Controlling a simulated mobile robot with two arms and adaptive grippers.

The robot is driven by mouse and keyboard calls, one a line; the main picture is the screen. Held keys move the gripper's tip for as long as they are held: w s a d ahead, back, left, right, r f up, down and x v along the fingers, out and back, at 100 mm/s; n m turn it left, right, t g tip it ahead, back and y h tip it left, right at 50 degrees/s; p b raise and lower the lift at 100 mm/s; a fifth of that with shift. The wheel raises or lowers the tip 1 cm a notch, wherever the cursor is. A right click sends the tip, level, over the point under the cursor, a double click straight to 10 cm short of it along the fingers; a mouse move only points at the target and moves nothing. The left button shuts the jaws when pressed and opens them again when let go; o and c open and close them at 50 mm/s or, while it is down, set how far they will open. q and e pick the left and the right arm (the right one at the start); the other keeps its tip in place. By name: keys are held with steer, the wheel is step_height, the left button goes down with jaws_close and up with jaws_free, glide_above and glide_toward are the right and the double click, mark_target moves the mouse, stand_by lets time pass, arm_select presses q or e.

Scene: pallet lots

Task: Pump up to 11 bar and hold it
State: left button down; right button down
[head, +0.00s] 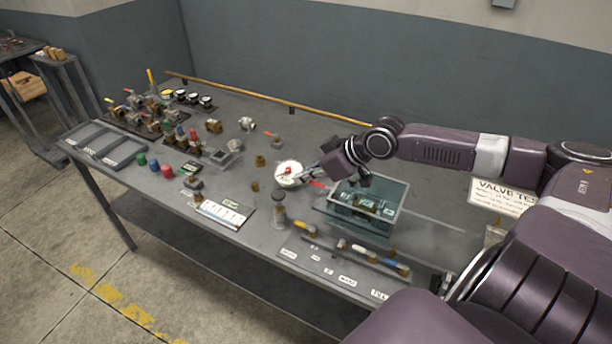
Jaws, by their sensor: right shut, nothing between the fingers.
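A round white dial (287,175) with a red mark at its middle is on the grey bench; its reading is too small to tell. My right gripper (308,173) is shut and empty, its fingertips at the right edge of the dial; I cannot tell whether they touch it. A red lever (318,184) shows just below the fingers, beside a blue-grey open bin (345,215) holding metal parts. I cannot tell which part is the pump. My left gripper is not in view.
Several valves with coloured handles (150,115) crowd the back left. Grey trays (125,153) lie at the left edge, near green, blue and red caps (154,165). A small dark post (279,208) stands in front of the dial.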

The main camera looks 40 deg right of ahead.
steer(key=shift+v, duration=0.85)
steer(key=shift+a+r, duration=0.1)
stand_by(0.5)
